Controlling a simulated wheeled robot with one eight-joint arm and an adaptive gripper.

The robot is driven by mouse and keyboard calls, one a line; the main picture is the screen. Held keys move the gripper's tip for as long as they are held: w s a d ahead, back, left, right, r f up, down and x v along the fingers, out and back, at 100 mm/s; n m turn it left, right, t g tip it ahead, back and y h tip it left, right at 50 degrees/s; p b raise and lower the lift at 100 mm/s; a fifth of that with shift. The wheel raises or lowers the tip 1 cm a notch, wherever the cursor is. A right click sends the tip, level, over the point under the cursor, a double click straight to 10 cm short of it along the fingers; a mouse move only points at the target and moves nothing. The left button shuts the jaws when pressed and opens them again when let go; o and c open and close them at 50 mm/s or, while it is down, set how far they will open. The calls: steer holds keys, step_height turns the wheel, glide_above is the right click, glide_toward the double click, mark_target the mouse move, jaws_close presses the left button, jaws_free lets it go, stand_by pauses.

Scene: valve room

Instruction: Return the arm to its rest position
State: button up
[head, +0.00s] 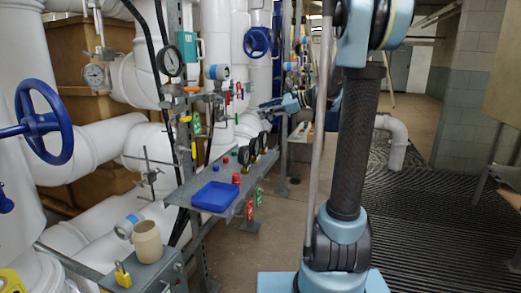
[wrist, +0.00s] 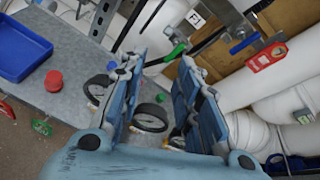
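My arm (head: 356,140) stands upright at the right of the head view, with a dark tube between pale blue joints. My gripper (head: 268,104) reaches out beside the pipes, above and behind the metal shelf. In the wrist view my gripper (wrist: 160,68) has its two blue fingers apart, with nothing held between them. A round gauge (wrist: 151,117) shows through the gap, beyond the fingers. Part of my arm between the upright tube and the gripper is hidden in the head view.
A metal shelf (head: 184,195) carries a blue tray (head: 215,196), red caps and several gauges. White pipes (head: 215,40) and blue handwheels (head: 41,122) fill the left. A red-tagged valve (wrist: 266,57) is near the gripper in the wrist view. Open floor (head: 415,108) lies at the back right.

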steer(key=s+d+f+n+h, duration=0.4)
steer(key=s+f, duration=0.5)
steer(key=s, duration=0.3)
steer(key=s+d+f+n+g+h, duration=0.1)
steer(key=s+d+f+n+h, duration=0.4)
steer(key=s, duration=0.7)
steer(key=s+d+f+n+g+h, duration=0.1)
steer(key=s+d+f+n+h, duration=0.3)
steer(key=s+d+f+n, duration=0.3)
steer(key=s+f+n, duration=0.1)
steer(key=s+f, duration=0.4)
steer(key=f, duration=0.1)
steer(key=shift+s+d, duration=0.25)
steer(key=shift+s, duration=0.15)
steer(key=shift+f, duration=0.1)
steer(key=shift+w+f, duration=0.15)
steer(key=shift+w, duration=0.25)
